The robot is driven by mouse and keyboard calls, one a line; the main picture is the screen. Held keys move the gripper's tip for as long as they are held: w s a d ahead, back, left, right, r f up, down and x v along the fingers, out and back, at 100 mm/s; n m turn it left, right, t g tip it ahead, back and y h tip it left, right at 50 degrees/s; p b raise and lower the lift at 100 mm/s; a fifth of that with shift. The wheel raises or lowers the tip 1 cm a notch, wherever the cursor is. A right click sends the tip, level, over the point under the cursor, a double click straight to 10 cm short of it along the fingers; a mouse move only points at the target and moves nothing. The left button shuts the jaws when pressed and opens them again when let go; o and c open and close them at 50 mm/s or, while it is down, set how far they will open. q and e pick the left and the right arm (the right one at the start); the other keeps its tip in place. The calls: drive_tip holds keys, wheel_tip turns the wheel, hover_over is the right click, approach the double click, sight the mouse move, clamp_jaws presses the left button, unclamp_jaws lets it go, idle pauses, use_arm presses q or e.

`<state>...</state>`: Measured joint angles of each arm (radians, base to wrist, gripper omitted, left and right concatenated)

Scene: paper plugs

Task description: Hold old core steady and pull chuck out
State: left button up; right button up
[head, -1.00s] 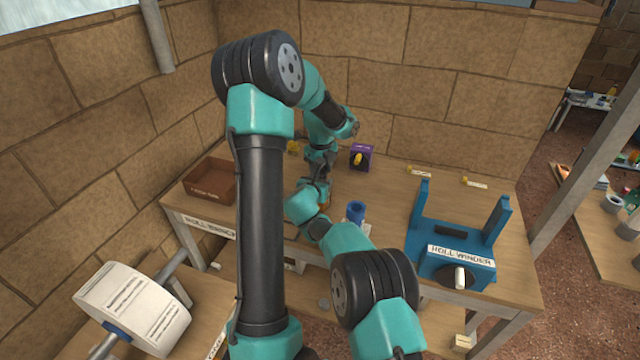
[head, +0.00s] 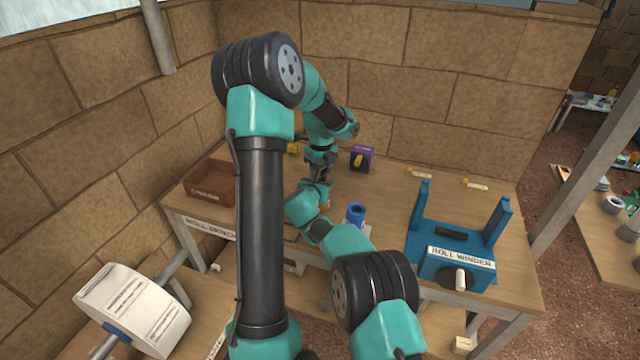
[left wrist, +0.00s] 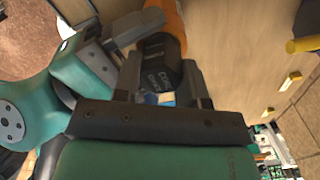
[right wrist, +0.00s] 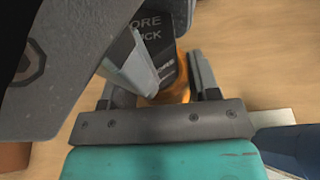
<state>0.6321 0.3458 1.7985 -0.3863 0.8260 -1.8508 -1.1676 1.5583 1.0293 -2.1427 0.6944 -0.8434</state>
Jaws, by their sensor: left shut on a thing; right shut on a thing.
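The black core chuck (left wrist: 163,72), with white lettering, sits between the fingers of my left gripper (left wrist: 165,88), which is shut on it. The orange old core (left wrist: 168,22) shows beyond the chuck, in line with it. In the right wrist view my right gripper (right wrist: 158,88) is shut on the orange core (right wrist: 178,90), with the chuck (right wrist: 160,40) just beyond it. I cannot tell how far the chuck sits inside the core. In the head view my left gripper (head: 320,175) is above the bench and close to the right one; the held parts are mostly hidden.
A blue cylinder (head: 356,213) stands just right of the grippers. The blue roll winder (head: 450,260) is further right. A purple box (head: 362,158) stands behind, and a brown tray (head: 208,182) is at the left. The bench's right back part is mostly clear.

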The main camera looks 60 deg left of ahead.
use_arm(q)
drive_tip(key=shift+r, duration=2.15)
idle(0.9)
drive_tip(key=shift+r, duration=1.45)
use_arm(e)
drive_tip(key=o, duration=1.2)
drive_tip(key=shift+s, duration=0.1)
drive_tip(key=shift+v, duration=5.95)
